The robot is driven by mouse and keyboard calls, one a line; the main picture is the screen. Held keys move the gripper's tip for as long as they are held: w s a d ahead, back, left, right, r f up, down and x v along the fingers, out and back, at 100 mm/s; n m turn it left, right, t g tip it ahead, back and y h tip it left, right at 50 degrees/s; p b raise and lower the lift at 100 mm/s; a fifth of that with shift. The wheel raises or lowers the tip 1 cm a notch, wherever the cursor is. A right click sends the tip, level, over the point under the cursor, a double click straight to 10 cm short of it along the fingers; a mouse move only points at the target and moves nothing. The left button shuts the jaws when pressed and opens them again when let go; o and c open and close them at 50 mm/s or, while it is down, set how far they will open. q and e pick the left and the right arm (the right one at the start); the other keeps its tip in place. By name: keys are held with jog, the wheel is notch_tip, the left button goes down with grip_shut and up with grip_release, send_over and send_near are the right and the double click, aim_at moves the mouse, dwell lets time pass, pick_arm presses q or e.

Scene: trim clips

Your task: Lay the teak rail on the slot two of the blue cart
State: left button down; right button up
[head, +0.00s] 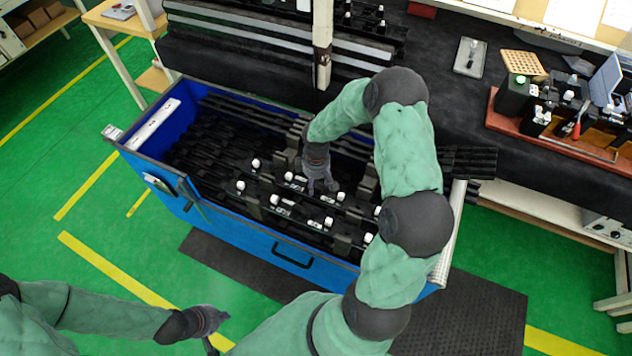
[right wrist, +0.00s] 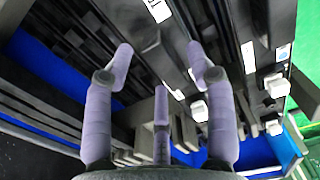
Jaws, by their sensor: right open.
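The blue cart (head: 225,228) stands in the middle of the head view, full of dark rails, black brackets and white knobs. Small white labels mark its slots, but they are too small to read, so I cannot tell which is slot two. No rail stands out as teak-coloured. My right gripper (head: 322,186) is inside the cart's outline, above the brackets. In the right wrist view (right wrist: 163,75) its fingers are apart with nothing between them, and dark bars and white knobs show beyond. My left gripper (head: 212,325) hangs low at the left, in front of the cart, away from it.
A black bench (head: 545,125) runs behind the cart, with a reddish tray (head: 585,150) of tools at the right. Long rails lie on the bench at the upper left. A dark mat (head: 475,310) lies under the cart. Green floor is free at the left.

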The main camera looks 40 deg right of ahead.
aim_at(316, 183)
notch_tip(316, 183, up, 11)
jog(key=p, duration=0.3)
jog(key=shift+r, duration=0.15)
